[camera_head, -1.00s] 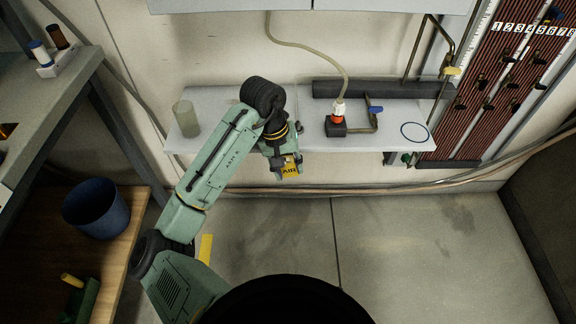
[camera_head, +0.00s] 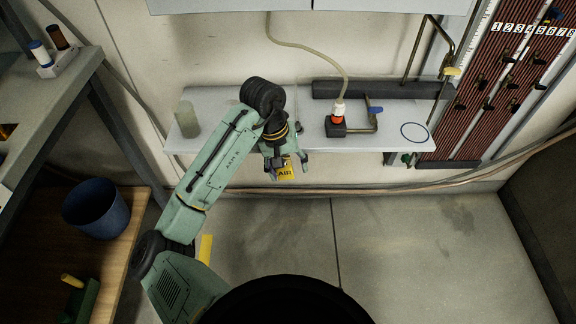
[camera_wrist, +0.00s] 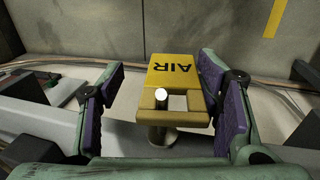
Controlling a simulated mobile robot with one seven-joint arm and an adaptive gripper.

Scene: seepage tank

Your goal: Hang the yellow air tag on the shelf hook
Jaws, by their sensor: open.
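The yellow air tag (camera_head: 286,174) is at the front edge of the wall shelf (camera_head: 355,137), below my gripper (camera_head: 286,165). In the wrist view the tag (camera_wrist: 172,72) has a square opening in its nearer part and the word AIR on its flat face. A metal peg with a bright round end, the hook (camera_wrist: 161,97), shows in that opening, and the tag sits around it. My gripper (camera_wrist: 161,72) is open, with a purple pad on each side of the tag. The left pad is clear of it; the right pad is close, and I cannot tell whether it touches.
On the shelf stand a translucent cup (camera_head: 187,119), a black block with an orange-white hose fitting (camera_head: 337,124) and a blue-handled valve (camera_head: 374,110). A blue bin (camera_head: 96,208) is on the wooden lower shelf at left.

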